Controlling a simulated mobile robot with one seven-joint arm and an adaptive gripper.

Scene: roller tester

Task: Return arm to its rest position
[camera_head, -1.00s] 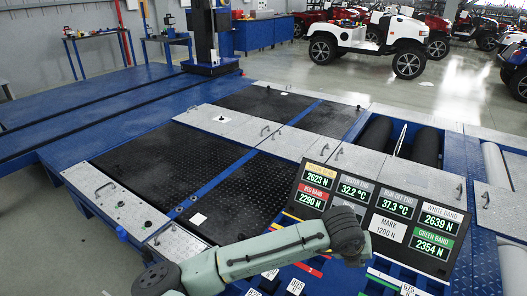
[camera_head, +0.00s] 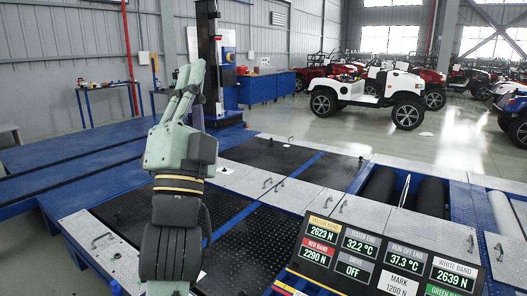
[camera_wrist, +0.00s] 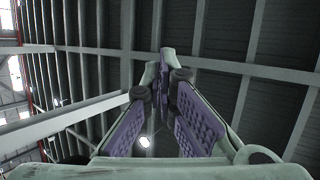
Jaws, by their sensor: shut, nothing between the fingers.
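My gripper (camera_head: 190,78) stands raised at the left of the head view, with its green fingers pointing up. Its fingers are shut together and hold nothing. In the wrist view, the fingers with purple ridged pads (camera_wrist: 165,65) point up toward the ceiling and come together at the tips. My arm stands upright below the gripper, in front of the roller tester's dark plates, touching nothing that I can see. The display panel (camera_head: 380,255) is at the lower right, apart from my arm, with lit readings and one field showing OFF.
The roller tester has dark rollers (camera_head: 428,194) at the right. A white vehicle (camera_head: 365,95) stands behind it, with several red ones. A dark column (camera_head: 209,60) rises just behind my gripper. Blue cabinets (camera_head: 265,89) stand at the back.

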